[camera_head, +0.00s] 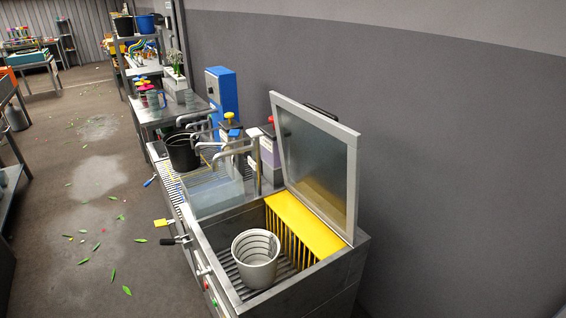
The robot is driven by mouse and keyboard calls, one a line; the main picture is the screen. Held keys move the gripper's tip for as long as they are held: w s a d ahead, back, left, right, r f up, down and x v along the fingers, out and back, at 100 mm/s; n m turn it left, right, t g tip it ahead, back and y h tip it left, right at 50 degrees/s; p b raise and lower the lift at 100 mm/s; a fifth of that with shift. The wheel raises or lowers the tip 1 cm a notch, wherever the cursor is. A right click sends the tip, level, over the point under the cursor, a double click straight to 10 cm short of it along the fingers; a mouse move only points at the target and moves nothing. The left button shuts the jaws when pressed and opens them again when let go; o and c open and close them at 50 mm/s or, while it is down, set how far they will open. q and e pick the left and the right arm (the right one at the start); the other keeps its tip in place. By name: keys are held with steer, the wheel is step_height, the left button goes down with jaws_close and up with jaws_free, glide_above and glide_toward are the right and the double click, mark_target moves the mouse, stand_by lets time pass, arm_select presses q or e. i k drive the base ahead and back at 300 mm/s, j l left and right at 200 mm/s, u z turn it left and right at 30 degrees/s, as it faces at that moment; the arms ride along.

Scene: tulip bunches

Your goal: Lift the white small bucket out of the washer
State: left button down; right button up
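The white small bucket (255,262) stands upright inside the open washer (315,287), on slats at its bottom. Its open mouth faces up and it looks empty. The washer's framed lid (318,160) is raised and leans toward the wall. A yellow panel with bars (303,226) lines the washer's back side, close behind the bucket. Neither of my grippers shows in the head view.
A sink with a translucent tub (213,194) and taps (238,146) adjoins the washer. A black bucket (183,153) stands beyond it. A black-handled lever (172,241) sticks out at the washer's front left. The floor (95,185) at left is mostly clear, with scattered leaves.

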mark_target(256, 252)
steer(key=i+l+u, duration=0.3)
steer(key=u, duration=0.2)
steer(key=i+l+u, duration=0.2)
steer(key=l+u, duration=0.3)
steer(key=i+l, duration=0.15)
steer(key=l, duration=0.3)
steer(key=i+l+u, duration=0.15)
steer(key=l, duration=0.3)
steer(key=i+l, duration=0.1)
steer(key=l, duration=0.35)
steer(key=i+l+u, duration=0.1)
steer(key=l, duration=0.4)
